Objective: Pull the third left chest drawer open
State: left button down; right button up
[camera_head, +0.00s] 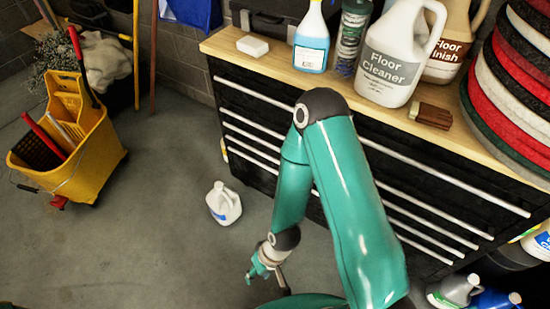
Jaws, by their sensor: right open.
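A black chest (240,160) with a wooden top has two columns of drawers with long silver handles. The third left drawer handle (250,138) is one of several stacked handles in the left column. All drawers look shut. The right ends of the left handles are partly hidden behind my teal right arm. My right gripper (267,280) is open and empty, low over the floor in front of the chest. It is apart from the handles. My left gripper is not in view.
A white jug (224,204) stands on the floor between my gripper and the chest. A yellow mop bucket (95,150) is at left. Bottles, a floor cleaner jug (395,60), a brush (430,115) and stacked pads (510,90) sit on the chest top. Floor at lower left is clear.

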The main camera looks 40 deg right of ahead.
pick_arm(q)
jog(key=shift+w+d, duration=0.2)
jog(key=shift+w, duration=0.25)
pick_arm(e)
jog(key=shift+w+d, duration=0.2)
jog(key=shift+w, duration=0.05)
jog(key=w+d+f+m+t+h+b, duration=0.35)
jog(key=w+f+m+b, duration=0.2)
jog(key=w+b, duration=0.25)
jog(key=w+d+f+m+t+h+b, duration=0.2)
jog(key=w+d+f+m+t+b, duration=0.3)
jog(key=w+b, duration=0.3)
pick_arm(q)
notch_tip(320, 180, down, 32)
jog(key=b, duration=1.6)
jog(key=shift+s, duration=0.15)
pick_arm(e)
jog(key=w+d+m+t+h, duration=0.1)
jog(key=w+d+m+h, duration=0.4)
jog(key=d, duration=0.6)
jog(key=w+d+m+t+h, duration=0.1)
jog(key=w+d+m+h, duration=0.4)
jog(key=w+d+m, duration=0.5)
jog(key=shift+s+d+x, duration=0.2)
jog(key=shift+x, duration=1.05)
